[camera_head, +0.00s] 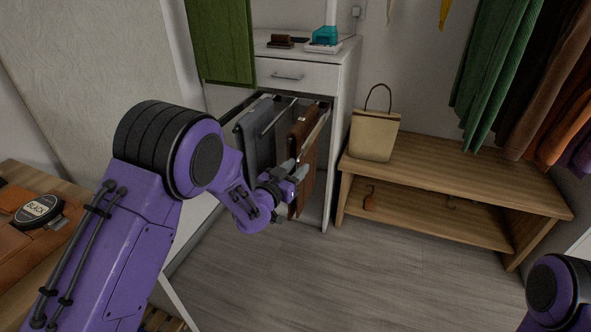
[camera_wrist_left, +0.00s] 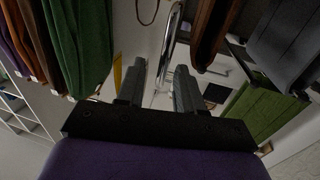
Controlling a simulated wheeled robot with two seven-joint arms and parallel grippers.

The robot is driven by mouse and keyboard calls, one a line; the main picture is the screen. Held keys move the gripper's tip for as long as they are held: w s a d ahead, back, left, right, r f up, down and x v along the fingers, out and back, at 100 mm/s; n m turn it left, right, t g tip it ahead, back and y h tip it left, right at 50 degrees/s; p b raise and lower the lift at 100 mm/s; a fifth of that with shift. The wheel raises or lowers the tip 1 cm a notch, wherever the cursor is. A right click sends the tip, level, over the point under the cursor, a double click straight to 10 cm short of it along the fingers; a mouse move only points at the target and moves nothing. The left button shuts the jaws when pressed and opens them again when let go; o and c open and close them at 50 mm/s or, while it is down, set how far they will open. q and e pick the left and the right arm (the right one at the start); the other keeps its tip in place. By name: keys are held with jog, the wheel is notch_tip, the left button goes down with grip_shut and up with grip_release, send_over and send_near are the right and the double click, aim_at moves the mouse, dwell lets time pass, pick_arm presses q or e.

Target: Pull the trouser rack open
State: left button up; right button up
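The trouser rack (camera_head: 317,130) is under the drawer of the white cabinet, with grey trousers (camera_head: 257,130) and brown trousers (camera_head: 301,150) hanging from it. My left gripper (camera_head: 296,173) is in front of the brown trousers, below the rack's pale metal rail. In the left wrist view the gripper's two fingers (camera_wrist_left: 160,82) are apart, and a shiny metal bar (camera_wrist_left: 170,42) shows in the gap between them. I cannot tell whether they touch it. My left arm hides part of the rack's near side. My right gripper is out of view; only part of that arm shows.
The white drawer (camera_head: 288,76) above the rack is shut. A wooden bench (camera_head: 450,185) with a beige bag (camera_head: 374,135) stands to the right. The grey floor (camera_head: 330,275) before the cabinet is clear.

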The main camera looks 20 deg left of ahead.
pick_arm(q)
jog(key=v, duration=1)
jog(key=shift+s, duration=0.25)
jog(key=shift+a, duration=0.15)
